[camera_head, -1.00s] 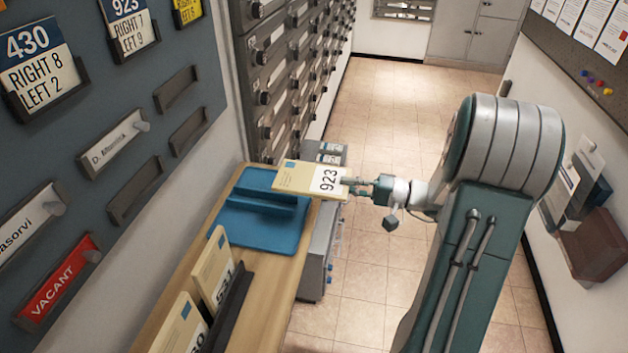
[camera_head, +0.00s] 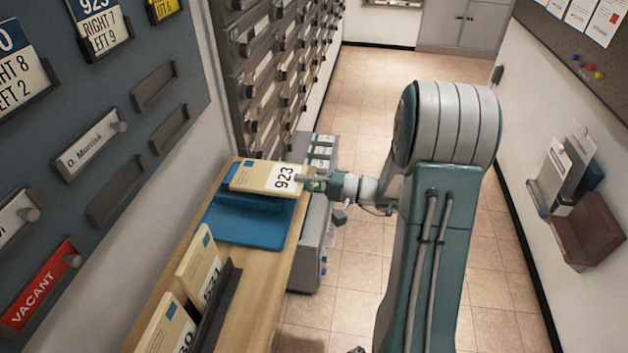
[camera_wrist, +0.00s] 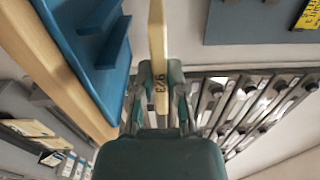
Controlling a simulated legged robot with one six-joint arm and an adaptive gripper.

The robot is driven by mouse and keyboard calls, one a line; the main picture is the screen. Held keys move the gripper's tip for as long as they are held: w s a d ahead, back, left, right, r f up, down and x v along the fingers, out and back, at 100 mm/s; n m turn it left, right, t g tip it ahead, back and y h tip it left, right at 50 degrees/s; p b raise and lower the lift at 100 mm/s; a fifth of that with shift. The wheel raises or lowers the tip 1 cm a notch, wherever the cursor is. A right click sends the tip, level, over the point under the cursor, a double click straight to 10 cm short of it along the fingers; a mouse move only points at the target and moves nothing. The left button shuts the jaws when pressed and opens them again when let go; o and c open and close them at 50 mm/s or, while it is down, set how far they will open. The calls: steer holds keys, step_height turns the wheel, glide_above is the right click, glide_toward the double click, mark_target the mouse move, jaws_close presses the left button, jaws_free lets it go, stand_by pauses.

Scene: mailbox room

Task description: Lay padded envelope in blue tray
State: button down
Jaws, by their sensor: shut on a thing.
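The padded envelope (camera_head: 262,178) is yellowish with a white label reading 923. My gripper (camera_head: 313,182) is shut on its right, labelled end. The envelope is held roughly flat over the far part of the blue tray (camera_head: 240,228), and it hides part of that tray. In the wrist view the envelope (camera_wrist: 157,50) stands edge-on between the fingers of my gripper (camera_wrist: 160,95), and the blue tray (camera_wrist: 90,45) is to its left. I cannot tell the exact gap between envelope and tray.
The tray lies on a wooden counter (camera_head: 258,290). Envelopes marked 531 (camera_head: 199,268) and 430 (camera_head: 165,330) stand in a dark rack (camera_head: 220,308) nearer me. Mailboxes (camera_head: 270,75) line the wall behind. A grey unit (camera_head: 312,245) stands right of the counter; the tiled floor is open.

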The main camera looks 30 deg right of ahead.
mark_target(291, 185)
steer(key=shift+w+a+f, duration=0.25)
steer(key=shift+w+a, duration=0.05)
steer(key=shift+a, duration=0.1)
steer(key=shift+w+a+f, duration=0.15)
steer(key=shift+w+a, duration=0.1)
steer(key=shift+a, duration=0.2)
steer(key=shift+w+a+f, duration=0.15)
steer(key=shift+w+a, duration=0.05)
steer(key=shift+a, duration=0.25)
steer(key=shift+a+f, duration=0.15)
steer(key=shift+f, duration=1.05)
steer(key=shift+d+f, duration=0.35)
steer(key=shift+f, duration=0.15)
steer(key=c, duration=0.6)
jaws_free()
steer(key=shift+a, duration=0.2)
